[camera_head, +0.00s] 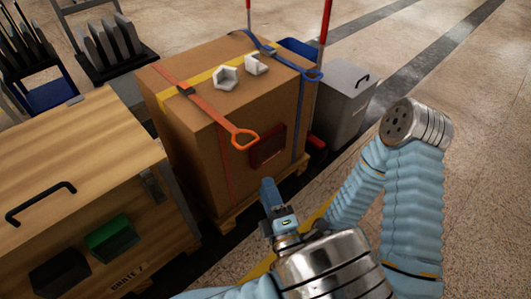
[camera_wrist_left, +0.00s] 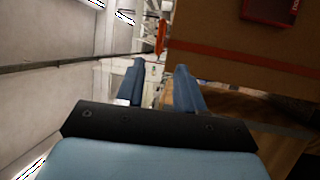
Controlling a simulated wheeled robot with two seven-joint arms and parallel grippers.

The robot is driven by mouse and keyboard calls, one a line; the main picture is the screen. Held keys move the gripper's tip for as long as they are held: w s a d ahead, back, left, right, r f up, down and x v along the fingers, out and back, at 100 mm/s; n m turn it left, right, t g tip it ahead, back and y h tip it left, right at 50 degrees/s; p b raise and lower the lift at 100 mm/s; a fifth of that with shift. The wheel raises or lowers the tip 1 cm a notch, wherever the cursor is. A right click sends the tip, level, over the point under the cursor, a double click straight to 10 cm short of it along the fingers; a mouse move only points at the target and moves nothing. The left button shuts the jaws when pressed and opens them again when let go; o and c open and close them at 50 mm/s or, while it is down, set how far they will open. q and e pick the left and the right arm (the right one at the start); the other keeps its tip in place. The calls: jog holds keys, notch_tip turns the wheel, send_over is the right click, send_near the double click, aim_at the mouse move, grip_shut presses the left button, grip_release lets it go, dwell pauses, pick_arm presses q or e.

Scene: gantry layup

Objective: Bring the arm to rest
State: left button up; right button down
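My left gripper (camera_head: 268,187) is low in the middle of the head view, in front of the large strapped carton (camera_head: 185,130). In the left wrist view its two blue fingers (camera_wrist_left: 160,82) stand apart with nothing between them. The carton's brown side (camera_wrist_left: 225,45) fills the upper right of that view, beyond the fingers. I cannot make out contact with it. A blue-sleeved arm section of mine with a metal end stands at the right of the head view. My right gripper does not show in either view.
A wooden crate (camera_head: 70,160) with a black handle stands at the left. A grey case (camera_head: 343,95) stands behind the carton at right. Straps with an orange hook (camera_head: 244,137) and white corner pieces (camera_head: 226,77) lie on the carton. Floor (camera_head: 475,140) is clear at the right.

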pick_arm(q)
jog(key=shift+a, duration=0.1)
jog(key=s+a+f+n+g+y, duration=0.3)
jog(key=a+f+n+g, duration=0.5)
jog(key=a, duration=0.1)
jog(key=s+a+f+n+g+y, duration=0.2)
jog(key=s+a+f+n+g, duration=0.1)
jog(key=a+f+n+g, duration=0.55)
jog(key=s+d+f+n+g+h, duration=0.4)
jog(key=s+f+n+g+h, duration=0.6)
jog(key=n, duration=0.7)
jog(key=w+n+t+h, duration=0.4)
jog(key=w+n+t, duration=0.3)
jog(key=n, duration=1.3)
jog(key=shift+w+a+f+t, duration=0.2)
jog(key=shift+w+a+t, duration=0.2)
jog(key=shift+w, duration=0.6)
